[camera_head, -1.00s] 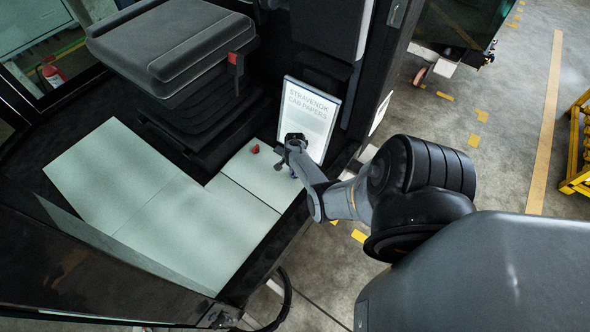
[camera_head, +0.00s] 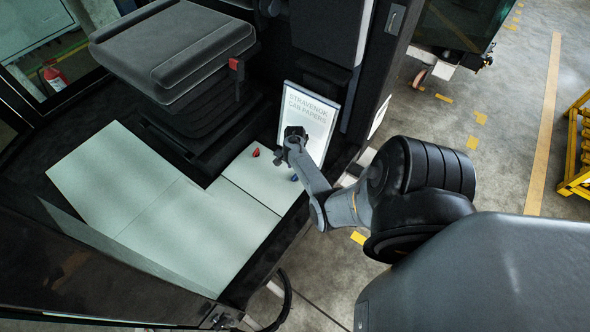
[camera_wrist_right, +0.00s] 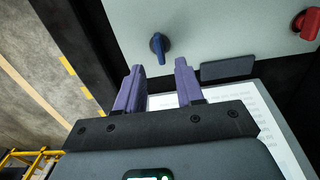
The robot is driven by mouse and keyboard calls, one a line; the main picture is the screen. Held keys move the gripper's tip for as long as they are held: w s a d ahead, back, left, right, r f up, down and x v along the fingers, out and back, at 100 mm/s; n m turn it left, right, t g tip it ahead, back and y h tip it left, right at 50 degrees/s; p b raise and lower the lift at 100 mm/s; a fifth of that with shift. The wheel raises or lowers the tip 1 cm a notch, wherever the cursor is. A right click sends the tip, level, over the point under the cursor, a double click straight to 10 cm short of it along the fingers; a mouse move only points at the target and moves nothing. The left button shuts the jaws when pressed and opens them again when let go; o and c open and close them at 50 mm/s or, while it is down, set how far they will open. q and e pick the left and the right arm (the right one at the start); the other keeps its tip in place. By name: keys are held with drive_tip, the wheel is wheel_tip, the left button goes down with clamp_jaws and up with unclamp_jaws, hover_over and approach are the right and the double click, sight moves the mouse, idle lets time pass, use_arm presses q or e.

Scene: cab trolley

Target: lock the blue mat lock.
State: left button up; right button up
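The blue mat lock (camera_head: 294,178) is a small blue knob on the pale floor mat (camera_head: 190,228), near the mat's right edge in the head view. In the right wrist view the blue knob (camera_wrist_right: 159,46) stands just beyond my fingertips, between their lines and apart from them. A red mat lock (camera_head: 254,152) sits farther left; it also shows in the wrist view (camera_wrist_right: 307,23). My right gripper (camera_wrist_right: 158,72) is open and empty, its purple fingers spread. In the head view my right gripper (camera_head: 291,136) is small, beside the papers board. My left gripper is not in view.
A white cab papers board (camera_head: 308,118) stands close behind my right gripper. A black seat (camera_head: 172,50) is at the upper left. A dark slot plate (camera_wrist_right: 227,68) lies right of the blue knob in the wrist view. The mat is otherwise clear.

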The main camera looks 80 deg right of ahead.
wheel_tip(320, 180, up, 5)
drive_tip(key=shift+f+p, duration=0.1)
drive_tip(key=shift+p, duration=0.3)
